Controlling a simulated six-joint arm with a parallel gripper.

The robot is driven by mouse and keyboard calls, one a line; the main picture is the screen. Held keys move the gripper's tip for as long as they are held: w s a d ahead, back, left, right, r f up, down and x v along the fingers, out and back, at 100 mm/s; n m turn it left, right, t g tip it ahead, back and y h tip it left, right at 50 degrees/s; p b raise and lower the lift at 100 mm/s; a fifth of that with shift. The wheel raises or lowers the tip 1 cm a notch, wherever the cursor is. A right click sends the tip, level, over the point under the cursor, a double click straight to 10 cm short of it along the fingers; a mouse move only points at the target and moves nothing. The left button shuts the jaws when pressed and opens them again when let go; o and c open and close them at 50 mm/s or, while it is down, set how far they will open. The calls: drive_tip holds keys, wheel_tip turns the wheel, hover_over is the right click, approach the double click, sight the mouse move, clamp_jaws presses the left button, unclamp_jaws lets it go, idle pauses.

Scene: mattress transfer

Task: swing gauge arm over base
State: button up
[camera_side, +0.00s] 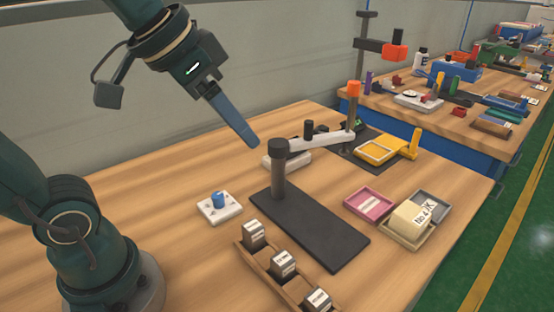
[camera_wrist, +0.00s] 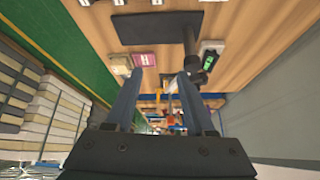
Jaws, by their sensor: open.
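The gauge base (camera_side: 312,228) is a flat black plate on the wooden table; it also shows at the top of the wrist view (camera_wrist: 155,27). A dark upright post (camera_side: 278,175) stands at its far left end. The light grey gauge arm (camera_side: 328,141) runs from the post top toward the back right, out beyond the plate. A black knob (camera_side: 309,128) stands up from it. My gripper (camera_side: 254,143) hangs above the table, left of the post and apart from the arm. In the wrist view my gripper (camera_wrist: 157,74) has its blue fingers spread with nothing held between them.
An orange-capped post (camera_side: 354,100) stands near the arm's far end. A yellow tray (camera_side: 378,151), pink tray (camera_side: 368,203) and cream block (camera_side: 415,216) lie right. A wooden rack (camera_side: 262,265) lies in front; a blue-knobbed white block (camera_side: 219,206) lies left. The left table is clear.

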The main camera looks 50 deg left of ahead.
drive_tip(key=w+r, duration=0.2)
drive_tip(key=w, duration=0.4)
drive_tip(key=g, duration=0.1)
approach(309, 122)
drive_tip(key=w+f, duration=0.2)
drive_tip(key=f, duration=0.1)
drive_tip(key=w+f+g, duration=0.1)
drive_tip(key=f, duration=0.1)
drive_tip(key=shift+a, duration=0.1)
drive_tip(key=shift+x, duration=2.35)
drive_tip(key=shift+c, duration=0.2)
clamp_jaws()
